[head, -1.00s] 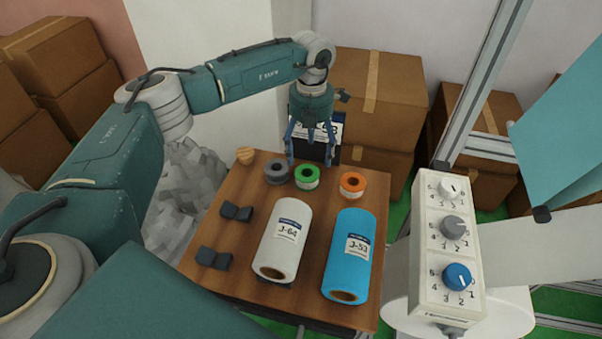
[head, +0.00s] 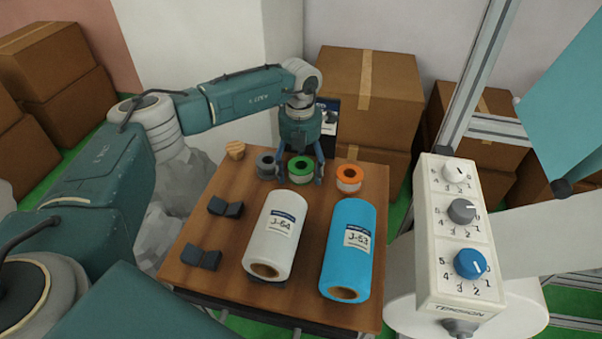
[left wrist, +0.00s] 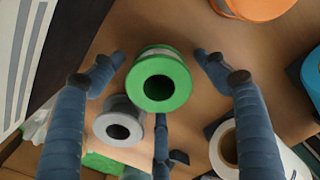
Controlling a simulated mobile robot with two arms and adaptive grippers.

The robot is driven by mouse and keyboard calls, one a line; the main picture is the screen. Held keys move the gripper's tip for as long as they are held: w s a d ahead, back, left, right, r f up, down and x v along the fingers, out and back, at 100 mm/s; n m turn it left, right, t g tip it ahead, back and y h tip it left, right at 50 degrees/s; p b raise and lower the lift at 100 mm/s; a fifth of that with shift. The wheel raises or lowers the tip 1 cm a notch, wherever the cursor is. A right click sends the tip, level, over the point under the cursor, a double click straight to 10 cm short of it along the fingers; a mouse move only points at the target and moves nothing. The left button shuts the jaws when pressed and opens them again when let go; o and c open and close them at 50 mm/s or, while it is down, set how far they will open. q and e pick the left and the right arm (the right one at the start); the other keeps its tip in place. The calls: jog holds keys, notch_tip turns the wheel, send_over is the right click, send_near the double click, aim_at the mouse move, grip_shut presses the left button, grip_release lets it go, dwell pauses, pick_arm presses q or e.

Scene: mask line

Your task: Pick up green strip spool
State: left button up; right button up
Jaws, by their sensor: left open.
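The green strip spool (head: 300,169) stands upright on the wooden table between a grey spool and an orange spool. My left gripper (head: 301,178) is open, pointing down, with its fingers on either side of the green spool in the head view. In the left wrist view the green spool (left wrist: 158,82) lies between the open fingertips (left wrist: 160,65), with gaps at both sides; I cannot tell the exact height. The grey spool (left wrist: 119,122) is close beside it. My right gripper is not in view.
The orange spool (head: 349,178) stands right of the green one, the grey spool (head: 266,166) left. A white roll (head: 274,238) and a blue roll (head: 347,250) lie in front. Dark cradle blocks (head: 225,207) are at left. A dial box (head: 460,240) stands at right.

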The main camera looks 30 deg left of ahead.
pick_arm(q)
jog(key=c, duration=1.3)
jog(key=shift+r, duration=0.15)
